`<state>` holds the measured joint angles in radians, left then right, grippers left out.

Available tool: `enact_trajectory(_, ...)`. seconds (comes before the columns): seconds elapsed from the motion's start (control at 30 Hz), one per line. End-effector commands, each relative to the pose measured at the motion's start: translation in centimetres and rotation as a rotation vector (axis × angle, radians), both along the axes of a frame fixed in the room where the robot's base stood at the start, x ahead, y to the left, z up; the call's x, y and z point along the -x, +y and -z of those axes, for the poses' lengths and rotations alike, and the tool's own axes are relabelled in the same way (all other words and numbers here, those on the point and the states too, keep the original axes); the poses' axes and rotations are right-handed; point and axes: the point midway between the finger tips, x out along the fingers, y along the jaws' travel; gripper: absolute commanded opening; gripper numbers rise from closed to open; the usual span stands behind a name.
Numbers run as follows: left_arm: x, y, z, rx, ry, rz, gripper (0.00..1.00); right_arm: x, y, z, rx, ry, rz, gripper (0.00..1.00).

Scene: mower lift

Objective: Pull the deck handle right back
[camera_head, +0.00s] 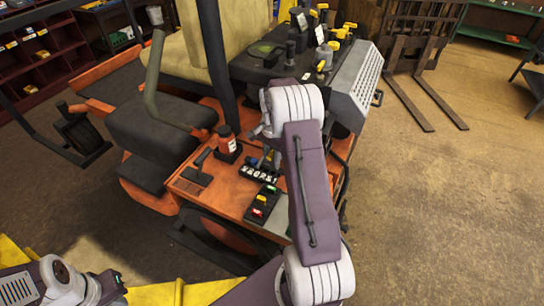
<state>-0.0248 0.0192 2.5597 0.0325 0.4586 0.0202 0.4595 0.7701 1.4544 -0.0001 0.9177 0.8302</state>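The orange mower (220,190) fills the middle of the head view. A short black lever with an orange-brown part (200,162) stands on its side deck. A small group of levers (268,160) stands behind a black strip with white marks (260,172). I cannot tell for sure which of these is the deck handle. My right gripper (262,130) is just above the lever group, partly hidden by my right wrist; its fingers and any contact are unclear. My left gripper (105,288) is low at the left, away from the levers, its fingers too unclear to read.
A black box with coloured switches (262,205) sits on the deck's front part. The seat (160,130) is to the left and a raised console with yellow knobs (320,50) behind. Floor at right is clear up to the forks (425,100).

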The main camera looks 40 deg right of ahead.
Motion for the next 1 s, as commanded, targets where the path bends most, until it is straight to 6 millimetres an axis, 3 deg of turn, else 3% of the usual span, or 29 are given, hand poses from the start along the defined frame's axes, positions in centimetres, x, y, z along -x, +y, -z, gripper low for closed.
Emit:
enact_trajectory(0.17, 0.02, 0.0, 0.03, 0.0, 0.0, 0.0, 0.0, -0.02, 0.01, 0.02, 0.0, 0.0, 0.0, 0.29)
enact_trajectory(0.27, 0.02, 0.0, 0.03, 0.0, 0.0, 0.0, 0.0, -0.01, 0.0, 0.01, 0.0, 0.0, 0.0, 0.01)
enact_trajectory(0.3, 0.02, 0.0, 0.03, 0.0, 0.0, 0.0, 0.0, -0.01, 0.0, 0.01, 0.0, 0.0, 0.0, 0.0)
enact_trajectory(1.0, 0.01, 0.0, 0.05, 0.0, 0.0, 0.0, 0.0, -0.08, -0.06, 0.02, 0.001, -0.002, 0.003, 0.0)
